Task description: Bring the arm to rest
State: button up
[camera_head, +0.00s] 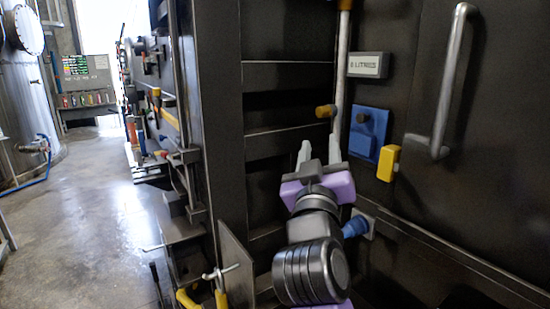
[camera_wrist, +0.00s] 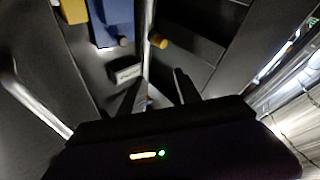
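My gripper (camera_head: 319,152) is raised in front of the dark compactor panel, below the sign reading "LITRES". Its two fingers are apart, with nothing between them. In the wrist view, my gripper (camera_wrist: 160,88) also shows two separated dark fingers and an empty gap. My arm is extended forward from the bottom of the head view, with its grey and purple links showing. I cannot tell how far the fingertips are from the panel.
A blue box (camera_head: 369,133), a yellow block (camera_head: 388,163), a vertical pipe (camera_head: 342,75) and a brown knob (camera_head: 325,111) are near my gripper. A large handle (camera_head: 451,85) stands out at the right. Open floor (camera_head: 80,210) lies to the left.

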jog(key=s+d+f+n+y, duration=0.1)
jog(key=s+f+y, duration=0.2)
jog(key=s+f, duration=0.6)
jog(key=s+f+n+y, duration=0.2)
jog(key=s+f+y, duration=0.3)
jog(key=f, duration=0.7)
jog(key=s+d+f+m+g+h, duration=0.1)
jog(key=s+d+f+g, duration=0.1)
jog(key=s, duration=1)
jog(key=s+d+f+m+g+h, duration=0.1)
jog(key=s+d+f, duration=0.4)
jog(key=s, duration=0.7)
jog(key=s+d+f+m+g+h, duration=0.2)
jog(key=s+f, duration=0.4)
jog(key=s, duration=0.6)
jog(key=shift+s+d+f+m+g, duration=0.4)
jog(key=shift+d+m+g, duration=0.2)
jog(key=shift+d+g, duration=0.2)
jog(key=shift+w, duration=0.1)
